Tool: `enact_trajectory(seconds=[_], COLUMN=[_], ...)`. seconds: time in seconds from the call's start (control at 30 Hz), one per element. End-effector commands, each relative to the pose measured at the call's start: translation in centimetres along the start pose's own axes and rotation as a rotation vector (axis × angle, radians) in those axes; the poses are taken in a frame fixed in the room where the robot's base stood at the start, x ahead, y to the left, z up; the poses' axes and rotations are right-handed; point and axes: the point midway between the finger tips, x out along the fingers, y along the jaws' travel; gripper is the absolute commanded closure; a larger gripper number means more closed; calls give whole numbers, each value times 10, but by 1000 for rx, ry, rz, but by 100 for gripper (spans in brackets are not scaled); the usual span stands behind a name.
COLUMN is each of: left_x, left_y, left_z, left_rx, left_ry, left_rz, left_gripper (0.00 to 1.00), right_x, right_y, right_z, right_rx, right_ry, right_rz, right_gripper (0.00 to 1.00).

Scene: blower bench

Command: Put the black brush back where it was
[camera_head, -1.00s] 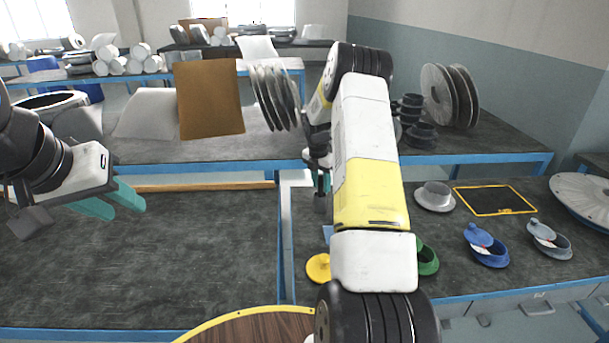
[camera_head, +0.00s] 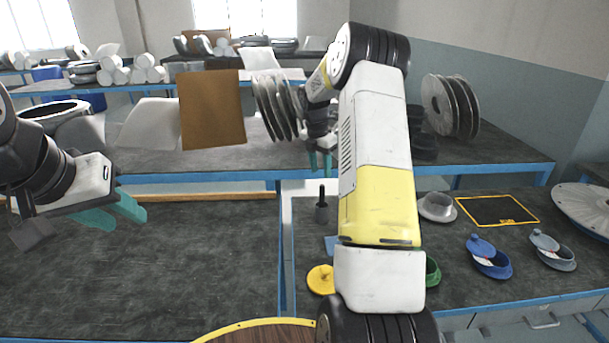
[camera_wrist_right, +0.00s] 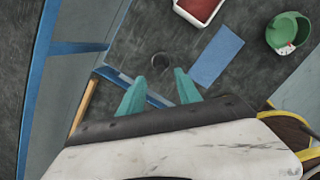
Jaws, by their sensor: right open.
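The black brush (camera_head: 321,208) stands upright on the right bench, near its back left corner, with its thin handle pointing up. In the right wrist view it seems to show end-on as a dark round shape (camera_wrist_right: 161,62) just beyond the fingertips. My right gripper (camera_head: 320,162) is open and empty above the brush, with a visible gap between them; its teal fingers also show in the right wrist view (camera_wrist_right: 159,85). My left gripper (camera_head: 128,212) looks open and empty over the left bench, its two teal fingers apart.
A yellow lid (camera_head: 321,279) and green container (camera_head: 432,270) are closer to me. A black yellow-edged mat (camera_head: 497,209) and blue container (camera_head: 490,262) lie to the right. The left bench (camera_head: 190,260) is mostly clear.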

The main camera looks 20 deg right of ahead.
Motion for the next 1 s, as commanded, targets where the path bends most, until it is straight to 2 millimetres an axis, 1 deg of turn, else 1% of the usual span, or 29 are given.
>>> enact_trajectory(seconds=[0.17,0.27,0.37,0.4,0.47,0.5,0.57,0.6,0.67,0.7,0.83,0.9,1.0], left_x=[0,0,0,0,0,0,0,0,0,0,0,0,0], left_y=[0,0,0,0,0,0,0,0,0,0,0,0,0], left_z=[0,0,0,0,0,0,0,0,0,0,0,0,0], left_rx=[0,0,0,0,0,0,0,0,0,0,0,0,0], left_ry=[0,0,0,0,0,0,0,0,0,0,0,0,0], left_rz=[0,0,0,0,0,0,0,0,0,0,0,0,0], left_gripper=[64,64,64,64,64,64,64,64,64,64,64,64,64], right_x=[-20,-48,-92,-110,-136,-152,-173,-186,-203,-213,-235,-242,-244], right_y=[0,-5,-15,-21,-32,-41,-54,-64,-80,-91,-129,-150,-176], right_z=[-3,-15,-38,-50,-69,-83,-103,-117,-138,-152,-199,-224,-255], right_rx=[25,118,293,377,512,599,734,823,957,1047,1333,1485,1684], right_ry=[-3,-8,-7,-2,12,24,47,67,100,127,233,301,404], right_rz=[9,36,84,108,143,165,200,221,253,272,322,338,348], right_gripper=[60,60,60,60,60,60,60,60,60,60,60,60,60])
